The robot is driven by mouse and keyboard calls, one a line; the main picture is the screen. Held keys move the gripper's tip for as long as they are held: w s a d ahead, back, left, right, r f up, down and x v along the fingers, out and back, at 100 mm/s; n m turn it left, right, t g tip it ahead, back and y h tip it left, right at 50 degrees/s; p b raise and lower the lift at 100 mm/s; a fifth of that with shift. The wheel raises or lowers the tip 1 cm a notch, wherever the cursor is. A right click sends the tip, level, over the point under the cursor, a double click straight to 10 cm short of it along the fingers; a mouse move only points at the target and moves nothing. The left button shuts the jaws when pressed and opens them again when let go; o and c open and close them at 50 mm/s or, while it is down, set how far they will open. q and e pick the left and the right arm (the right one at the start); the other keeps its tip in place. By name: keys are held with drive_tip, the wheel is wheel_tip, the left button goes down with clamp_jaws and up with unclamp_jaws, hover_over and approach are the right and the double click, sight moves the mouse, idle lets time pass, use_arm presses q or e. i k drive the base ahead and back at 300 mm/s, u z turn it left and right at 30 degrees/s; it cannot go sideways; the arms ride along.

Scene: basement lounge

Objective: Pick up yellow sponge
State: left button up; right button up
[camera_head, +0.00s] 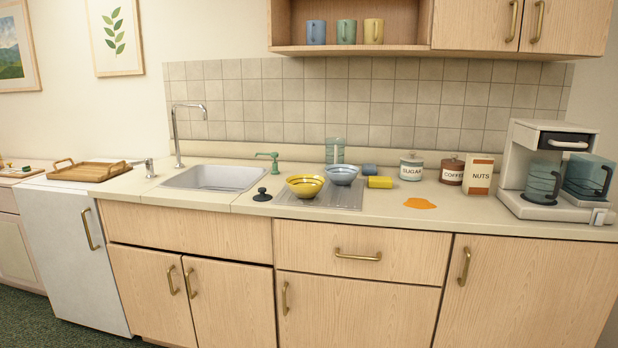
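The yellow sponge (379,182) is a small yellow block lying on the counter, just right of the drainboard (345,199). A blue block (369,169), possibly another sponge, lies just behind it. Neither of my grippers shows in the head view.
A yellow bowl (305,188) and a blue bowl (342,176) stand on the drainboard. An orange spill (420,204) is to the sponge's right. Behind it stand the sugar jar (411,168), coffee jar (453,172) and nuts box (480,175). The sink (213,179) is at left, the coffee machine (512,160) at right.

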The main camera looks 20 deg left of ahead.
sight(373, 182)
drive_tip(key=u, duration=0.55)
drive_tip(key=i, duration=0.8)
drive_tip(key=z, duration=0.45)
drive_tip(key=i, duration=0.75)
drive_tip(key=z, duration=0.7)
